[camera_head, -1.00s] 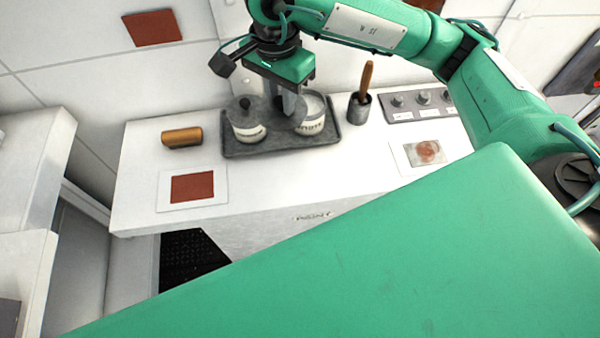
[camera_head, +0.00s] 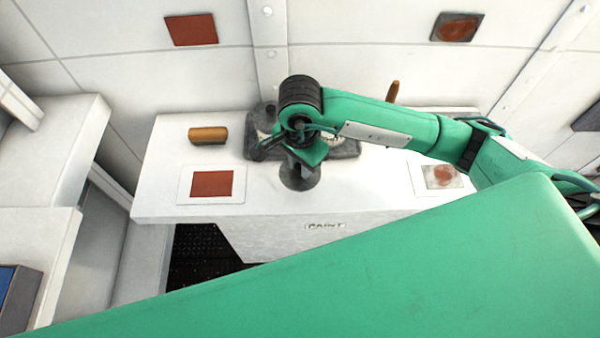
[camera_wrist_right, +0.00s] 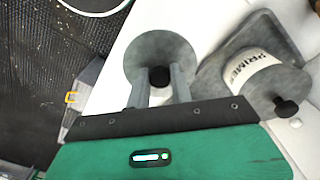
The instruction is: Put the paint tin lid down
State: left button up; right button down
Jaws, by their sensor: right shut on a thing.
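The paint tin lid (camera_head: 299,179) is a round grey disc with a dark knob. My right gripper (camera_head: 306,168) is shut on it near the front edge of the white bench (camera_head: 370,200). In the right wrist view the lid (camera_wrist_right: 160,62) shows between the fingers (camera_wrist_right: 160,88), with its knob at their tips. Whether the lid touches the bench top I cannot tell. A tin labelled PRIMER (camera_wrist_right: 250,72), with its own dark-knobbed lid, stands on the grey tray (camera_head: 345,150). My arm hides most of the tray and tins in the head view. My left gripper is not in view.
Another card with a blotchy patch (camera_head: 441,177) lies at the right. A brush handle (camera_head: 392,92) shows behind my arm.

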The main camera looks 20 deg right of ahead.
aim_at(300, 178)
notch_tip(300, 178, down, 2)
jog(key=shift+f, duration=0.25)
notch_tip(300, 178, down, 3)
jog(key=shift+f+p, duration=0.1)
jog(key=shift+p, duration=0.6)
jog(key=shift+f, duration=0.2)
jog(key=shift+f, duration=0.1)
jog(key=shift+f+b, duration=0.1)
jog(key=shift+b, duration=0.25)
jog(key=c, duration=1.2)
grip_release()
jog(key=shift+c, duration=0.2)
